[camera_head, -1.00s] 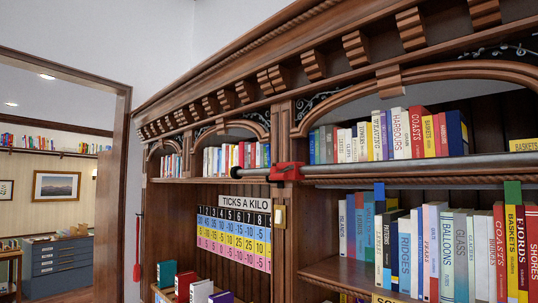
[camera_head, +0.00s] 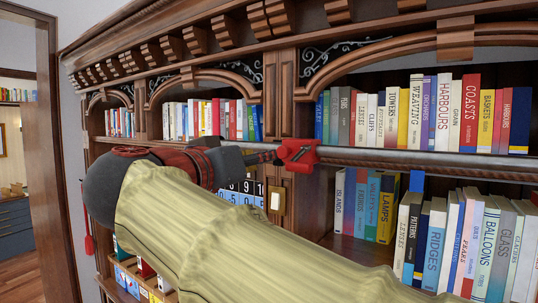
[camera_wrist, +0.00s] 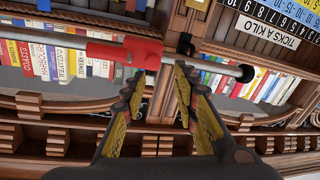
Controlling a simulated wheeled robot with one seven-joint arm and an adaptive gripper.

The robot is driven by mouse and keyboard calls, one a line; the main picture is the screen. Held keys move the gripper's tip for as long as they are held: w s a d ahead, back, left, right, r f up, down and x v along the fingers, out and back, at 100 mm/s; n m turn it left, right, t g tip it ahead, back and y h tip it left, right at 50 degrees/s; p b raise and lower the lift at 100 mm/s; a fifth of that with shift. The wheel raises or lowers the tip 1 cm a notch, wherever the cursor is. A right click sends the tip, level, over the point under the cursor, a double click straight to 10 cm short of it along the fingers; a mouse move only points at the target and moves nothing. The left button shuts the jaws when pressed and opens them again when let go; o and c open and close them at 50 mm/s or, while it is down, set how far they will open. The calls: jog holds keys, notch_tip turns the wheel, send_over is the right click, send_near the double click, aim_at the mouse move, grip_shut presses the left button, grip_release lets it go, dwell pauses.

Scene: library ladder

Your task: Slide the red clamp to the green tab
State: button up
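The red clamp (camera_head: 298,155) sits on the grey metal rail (camera_head: 400,159), near its left end, in front of a carved wooden post. In the wrist view, which is turned upside down, the clamp (camera_wrist: 125,50) lies just beyond the left fingertip, with the rail (camera_wrist: 50,35) running off to the left. My gripper (camera_head: 268,157) is beside the clamp's left side. Its two fingers (camera_wrist: 160,76) are apart, with nothing visible between them. I cannot tell whether a finger touches the clamp. I cannot make out a green tab on the rail.
Books fill the shelf (camera_head: 440,115) behind the rail and the shelf below it. A number chart (camera_head: 240,192) is partly hidden by my arm. A small pale plate (camera_head: 277,200) is on the post. A dark rail end (camera_wrist: 245,73) shows in the wrist view.

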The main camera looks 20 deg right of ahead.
aim_at(282, 153)
jog(key=shift+m+h, duration=0.3)
jog(key=shift+m, duration=0.5)
jog(key=x, duration=0.2)
jog(key=p+x, duration=0.1)
jog(key=x, duration=0.2)
jog(key=d+p+x, duration=0.1)
jog(key=x, duration=0.1)
jog(key=shift+s+d, duration=0.15)
jog(key=shift+s, duration=0.05)
jog(key=shift+c, duration=1.3)
jog(key=c, duration=0.4)
grip_shut()
